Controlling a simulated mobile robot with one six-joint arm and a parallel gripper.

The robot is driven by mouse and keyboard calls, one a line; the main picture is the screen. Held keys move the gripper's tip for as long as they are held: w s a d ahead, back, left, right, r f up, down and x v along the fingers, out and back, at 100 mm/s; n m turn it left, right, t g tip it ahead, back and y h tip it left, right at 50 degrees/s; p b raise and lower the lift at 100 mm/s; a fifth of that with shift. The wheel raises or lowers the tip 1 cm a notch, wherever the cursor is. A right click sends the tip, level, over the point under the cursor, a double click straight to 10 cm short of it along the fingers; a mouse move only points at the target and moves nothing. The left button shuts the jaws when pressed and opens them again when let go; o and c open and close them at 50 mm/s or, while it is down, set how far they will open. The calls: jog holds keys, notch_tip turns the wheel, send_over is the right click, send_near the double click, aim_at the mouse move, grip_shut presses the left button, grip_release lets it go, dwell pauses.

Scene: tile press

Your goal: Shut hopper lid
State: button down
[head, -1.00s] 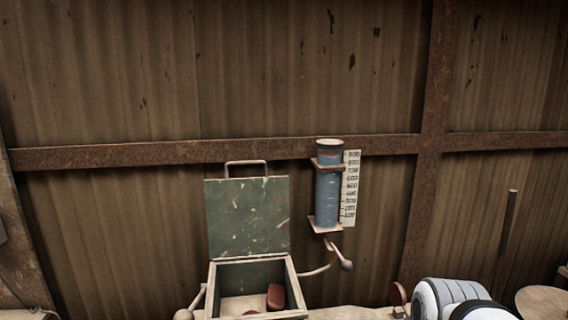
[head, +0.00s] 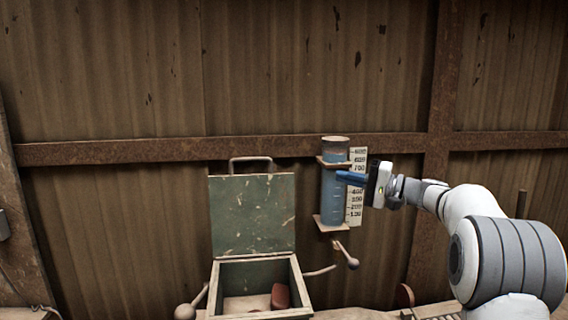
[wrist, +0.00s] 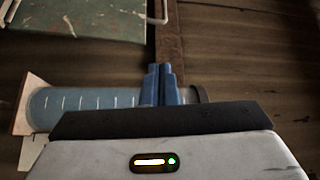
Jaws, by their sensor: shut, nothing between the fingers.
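The hopper is a box with a pale rim (head: 214,292), at the bottom of the head view. Its green, scuffed lid (head: 254,216) stands upright and open at the back, with a metal handle (head: 250,159) on its top edge. The lid also shows at the upper left of the wrist view (wrist: 105,18). My gripper (head: 340,177) is to the right of the lid, in front of the blue cylinder, pointing left. Its blue fingers (wrist: 161,84) are shut and empty, apart from the lid.
A blue graduated cylinder (head: 335,205) with a number scale (head: 357,212) is mounted on the wall, close behind my gripper. A knobbed lever (head: 352,262) sits below it. A reddish-brown block (head: 280,296) lies inside the hopper. The space before the upper wall is clear.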

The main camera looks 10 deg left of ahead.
jog(key=p+x, duration=0.7)
jog(key=x, duration=1.3)
jog(key=shift+w+d+r, duration=0.15)
jog(key=shift+w+r, duration=0.15)
jog(key=shift+r, duration=0.05)
